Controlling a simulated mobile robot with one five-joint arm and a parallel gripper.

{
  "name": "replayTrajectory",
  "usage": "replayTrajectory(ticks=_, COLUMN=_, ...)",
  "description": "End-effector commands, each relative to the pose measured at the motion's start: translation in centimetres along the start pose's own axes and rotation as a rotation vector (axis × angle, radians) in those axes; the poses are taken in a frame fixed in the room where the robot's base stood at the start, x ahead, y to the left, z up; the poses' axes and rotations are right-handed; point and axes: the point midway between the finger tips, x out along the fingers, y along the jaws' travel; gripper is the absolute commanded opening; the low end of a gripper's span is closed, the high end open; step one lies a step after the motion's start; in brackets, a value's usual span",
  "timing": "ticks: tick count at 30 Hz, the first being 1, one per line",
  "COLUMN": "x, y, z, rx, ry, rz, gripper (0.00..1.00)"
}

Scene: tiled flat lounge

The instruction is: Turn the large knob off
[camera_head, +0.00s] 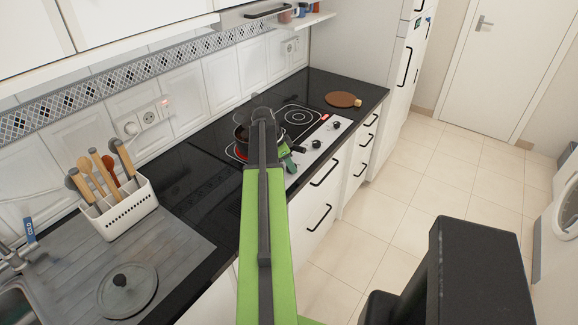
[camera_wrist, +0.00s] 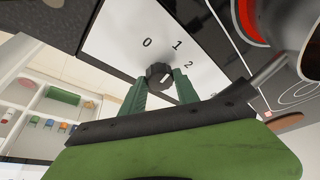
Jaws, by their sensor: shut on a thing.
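A round black knob (camera_wrist: 157,73) sits on the white control panel (camera_wrist: 125,35) in the wrist view. The marks 0, 1 and 2 are printed beside it. A pale mark on the knob points away from the 0, toward the lower right. My gripper (camera_wrist: 161,80) has its two green fingers closed on either side of the knob. In the head view, my gripper (camera_head: 288,163) is at the near end of the panel (camera_head: 304,166), and my arm hides the knob it holds. Two other black knobs, a nearer one (camera_head: 316,144) and a farther one (camera_head: 337,125), stand free.
A dark pot (camera_head: 242,134) stands on the cooktop, partly behind my arm, with a red glowing ring (camera_head: 232,152) beside it. A round brown board (camera_head: 343,99) lies farther back. A white utensil holder (camera_head: 122,212) and a lid (camera_head: 127,290) are left. Open tiled floor (camera_head: 400,210) lies right.

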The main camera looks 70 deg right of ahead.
Motion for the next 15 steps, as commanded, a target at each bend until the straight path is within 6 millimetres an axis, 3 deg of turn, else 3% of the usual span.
replayTrajectory(ticks=1, x=0.0, y=-0.1, z=0.0, rx=-0.001, ry=0.001, rz=-0.004, gripper=0.0)
replayTrajectory(ticks=2, x=-0.4, y=1.6, z=0.9, rx=-0.002, ry=0.001, rz=-0.005, gripper=0.0)
replayTrajectory(ticks=5, x=-0.2, y=0.2, z=0.4, rx=-0.004, ry=0.0, rz=-0.003, gripper=0.0)
replayTrajectory(ticks=15, x=-0.1, y=0.1, z=0.2, rx=-0.114, ry=0.001, rz=-0.05, gripper=0.0)
